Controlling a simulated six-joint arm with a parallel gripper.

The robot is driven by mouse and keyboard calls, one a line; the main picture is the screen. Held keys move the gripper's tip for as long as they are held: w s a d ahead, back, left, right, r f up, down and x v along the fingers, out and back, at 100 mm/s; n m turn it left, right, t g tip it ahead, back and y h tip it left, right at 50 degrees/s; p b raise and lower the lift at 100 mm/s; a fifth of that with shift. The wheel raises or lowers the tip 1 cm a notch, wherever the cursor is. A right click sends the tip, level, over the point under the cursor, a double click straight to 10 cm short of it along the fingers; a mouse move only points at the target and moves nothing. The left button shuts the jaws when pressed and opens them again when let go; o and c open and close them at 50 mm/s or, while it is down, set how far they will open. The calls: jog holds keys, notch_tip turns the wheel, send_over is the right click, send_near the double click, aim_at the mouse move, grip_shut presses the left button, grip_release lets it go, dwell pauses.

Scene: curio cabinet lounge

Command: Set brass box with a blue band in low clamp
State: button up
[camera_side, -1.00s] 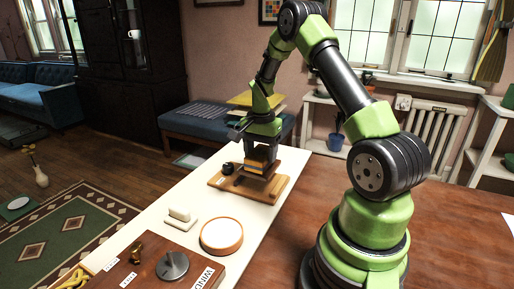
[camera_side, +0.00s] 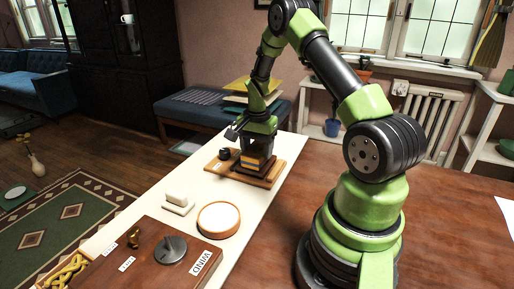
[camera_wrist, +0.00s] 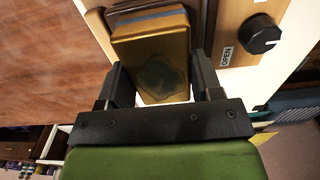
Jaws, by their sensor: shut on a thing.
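The brass box with a blue band (camera_wrist: 150,60) is between the two dark fingers of my gripper (camera_wrist: 160,80) in the wrist view. A blue-grey band shows near its far end. In the side view the box (camera_side: 255,161) is held under my gripper (camera_side: 258,148), low over the low clamp (camera_side: 268,180), a wooden board with a dark block and a black knob. The wrist view shows part of the clamp board (camera_wrist: 232,30), with its knob (camera_wrist: 260,35) and an OPEN label. I cannot tell whether the box rests fully in the clamp; its underside is hidden.
A round wood-rimmed dish (camera_side: 219,219) and a pale block on a base (camera_side: 178,203) stand nearer on the white strip. A brown panel with a grey dial (camera_side: 171,249) and labels is at the front. The brown tabletop (camera_side: 280,245) right of the strip is clear.

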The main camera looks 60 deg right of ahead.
aim_at(259, 149)
jog(key=shift+f, duration=0.4)
jog(key=shift+s, duration=0.3)
dwell(0.6)
jog(key=o, duration=1.3)
jog(key=shift+c, duration=0.2)
notch_tip(259, 149, up, 10)
jog(key=a+r+n+t, duration=0.2)
jog(key=a+r+n, duration=0.1)
jog(key=a+r, duration=0.5)
jog(key=s+a+r+n+t+y, duration=0.1)
jog(key=s+a+r+n, duration=0.3)
jog(key=a, duration=0.4)
jog(key=s+a+r+n+t+y, duration=0.1)
jog(key=s+a+r+n+t, duration=0.2)
jog(key=s+a+n, duration=0.4)
jog(key=shift+s+a+r+t, duration=0.35)
jog(key=shift+s+a+t, duration=0.25)
jog(key=shift+s+a, duration=0.1)
